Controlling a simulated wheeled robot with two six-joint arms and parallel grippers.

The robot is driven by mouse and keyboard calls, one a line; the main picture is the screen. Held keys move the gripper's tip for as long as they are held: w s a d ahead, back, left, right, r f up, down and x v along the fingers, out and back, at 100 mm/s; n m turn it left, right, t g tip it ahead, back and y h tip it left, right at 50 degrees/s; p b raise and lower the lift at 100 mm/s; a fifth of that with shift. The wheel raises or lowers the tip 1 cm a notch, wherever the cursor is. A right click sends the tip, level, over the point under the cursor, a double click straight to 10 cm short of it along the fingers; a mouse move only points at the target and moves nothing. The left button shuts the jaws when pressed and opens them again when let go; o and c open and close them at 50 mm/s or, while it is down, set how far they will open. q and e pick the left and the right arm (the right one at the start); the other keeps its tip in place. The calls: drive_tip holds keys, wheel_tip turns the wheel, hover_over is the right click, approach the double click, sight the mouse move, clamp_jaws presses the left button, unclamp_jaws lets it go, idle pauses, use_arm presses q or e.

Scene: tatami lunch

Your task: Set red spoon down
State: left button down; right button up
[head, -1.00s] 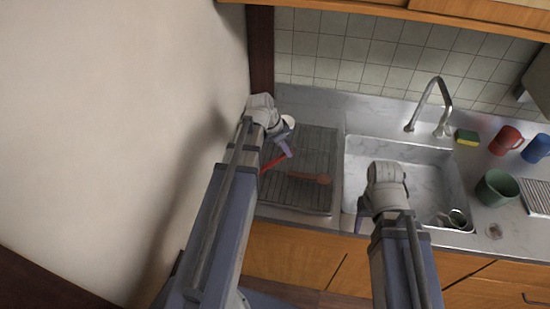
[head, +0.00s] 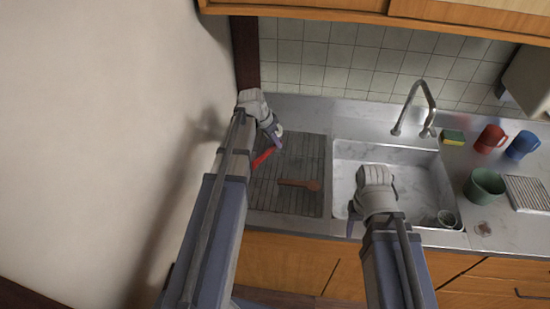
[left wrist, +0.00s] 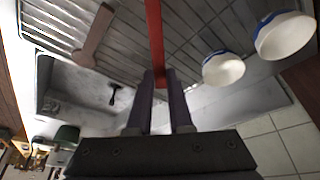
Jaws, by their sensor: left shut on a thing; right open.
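My left gripper (head: 276,146) is shut on the red spoon (head: 263,157) over the left part of the drying rack (head: 318,205). In the left wrist view the red spoon (left wrist: 155,40) runs up from between the fingertips (left wrist: 159,78) and leaves the top of the picture. I cannot tell whether it touches the rack. My right gripper (head: 351,226) is open and appears empty at the left front of the sink; its fingers are partly hidden by its wrist.
A brown wooden spatula (head: 299,184) lies on the rack. Two blue-rimmed white bowls (left wrist: 223,68) (left wrist: 285,36) stand near my left gripper. The sink (head: 405,160) is right of the rack. Beyond it are a sponge (head: 453,137), red mug (head: 490,139), blue mug (head: 522,145) and green mug (head: 484,186).

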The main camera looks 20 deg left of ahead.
sight(273, 147)
use_arm(q)
drive_tip(key=shift+f+b, duration=2.1)
drive_tip(key=shift+f, duration=0.5)
drive_tip(key=shift+r, duration=0.15)
drive_tip(key=c, duration=0.8)
unclamp_jaws()
